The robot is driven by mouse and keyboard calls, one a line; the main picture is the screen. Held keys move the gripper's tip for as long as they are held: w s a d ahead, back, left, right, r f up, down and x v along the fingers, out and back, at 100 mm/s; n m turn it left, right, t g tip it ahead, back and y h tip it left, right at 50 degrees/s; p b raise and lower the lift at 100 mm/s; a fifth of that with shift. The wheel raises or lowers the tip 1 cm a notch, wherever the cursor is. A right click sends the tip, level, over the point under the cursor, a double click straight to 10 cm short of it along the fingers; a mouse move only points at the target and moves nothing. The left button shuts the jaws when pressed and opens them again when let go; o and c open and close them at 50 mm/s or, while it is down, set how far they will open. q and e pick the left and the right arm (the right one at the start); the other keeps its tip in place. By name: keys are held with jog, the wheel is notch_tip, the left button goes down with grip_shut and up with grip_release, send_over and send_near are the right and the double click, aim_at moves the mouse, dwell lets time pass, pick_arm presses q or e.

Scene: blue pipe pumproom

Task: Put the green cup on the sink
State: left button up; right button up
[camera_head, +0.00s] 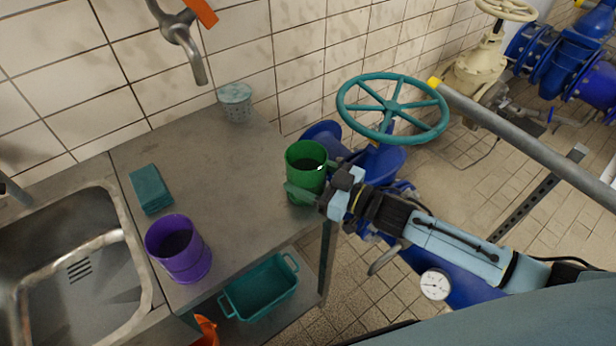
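The green cup (306,156) is upright at the right end of the metal counter. My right gripper (317,180) reaches it from the right, with one finger across the cup's lower front and the other at its right side. I cannot tell whether the fingers press on the cup or whether its base touches the counter. The steel sink (128,262) is at the lower left, and its basin looks empty. My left gripper is not in view.
A purple cup (180,262) and a folded teal cloth (150,188) lie between the sink and the green cup. A pale teal perforated cup (235,100) stands by the wall. A teal handwheel (393,107) stands right of the counter. A teal tray (262,290) is below. The counter's middle is clear.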

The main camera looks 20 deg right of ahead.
jog(key=shift+f, duration=0.15)
jog(key=shift+f, duration=0.2)
jog(key=o, duration=1.2)
